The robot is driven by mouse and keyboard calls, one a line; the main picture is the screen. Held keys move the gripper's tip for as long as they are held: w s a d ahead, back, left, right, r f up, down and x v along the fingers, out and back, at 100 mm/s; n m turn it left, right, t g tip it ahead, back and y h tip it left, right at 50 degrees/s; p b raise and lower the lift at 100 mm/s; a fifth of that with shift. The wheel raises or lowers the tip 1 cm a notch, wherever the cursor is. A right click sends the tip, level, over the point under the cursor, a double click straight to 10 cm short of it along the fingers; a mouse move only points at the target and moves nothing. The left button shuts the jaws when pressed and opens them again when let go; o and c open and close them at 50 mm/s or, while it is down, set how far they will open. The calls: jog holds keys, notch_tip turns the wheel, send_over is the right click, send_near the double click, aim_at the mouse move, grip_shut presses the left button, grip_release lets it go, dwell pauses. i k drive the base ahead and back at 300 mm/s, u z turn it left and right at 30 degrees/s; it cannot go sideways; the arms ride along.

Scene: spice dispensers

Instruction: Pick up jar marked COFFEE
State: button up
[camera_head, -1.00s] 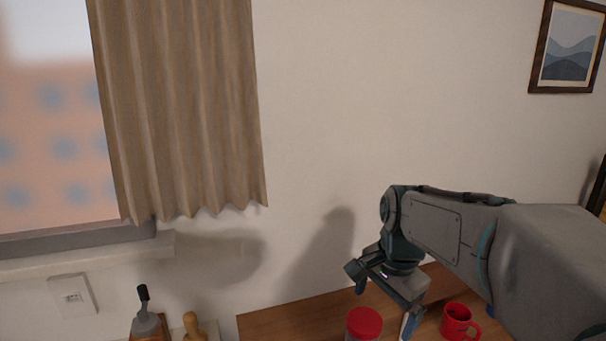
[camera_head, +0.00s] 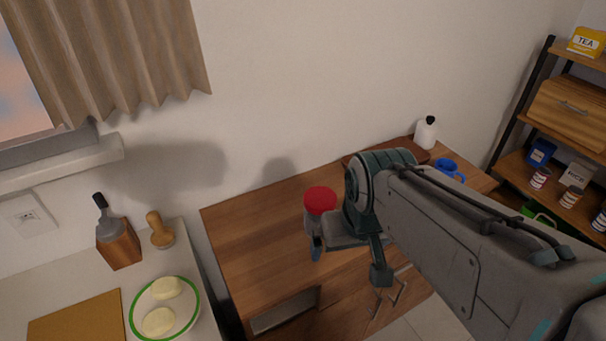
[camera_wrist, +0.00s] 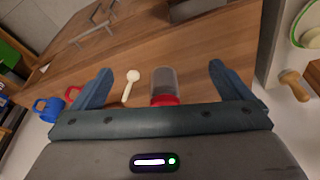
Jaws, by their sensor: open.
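A clear jar with a red lid (camera_head: 320,199) stands on the wooden cabinet top (camera_head: 250,225); no COFFEE marking is readable on it. The same jar (camera_wrist: 163,82) shows in the wrist view between my fingers, with clear gaps on both sides. My gripper (camera_head: 348,262) is open and empty, beside the jar in the head view. In the wrist view my gripper (camera_wrist: 160,72) has its blue fingers spread wide. My arm hides part of the cabinet top.
A pale spoon (camera_wrist: 131,85) lies near the jar, by the left finger in the wrist view. A red mug (camera_wrist: 73,93) and blue mug (camera_head: 448,169) are farther off. A white bottle (camera_head: 425,132) stands at the back. A plate (camera_head: 194,318) is on the left counter.

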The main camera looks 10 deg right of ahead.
aim_at(312, 222)
jog(key=u, duration=1.65)
jog(key=k, duration=1)
jog(key=z, duration=1.05)
jog(key=i, duration=1)
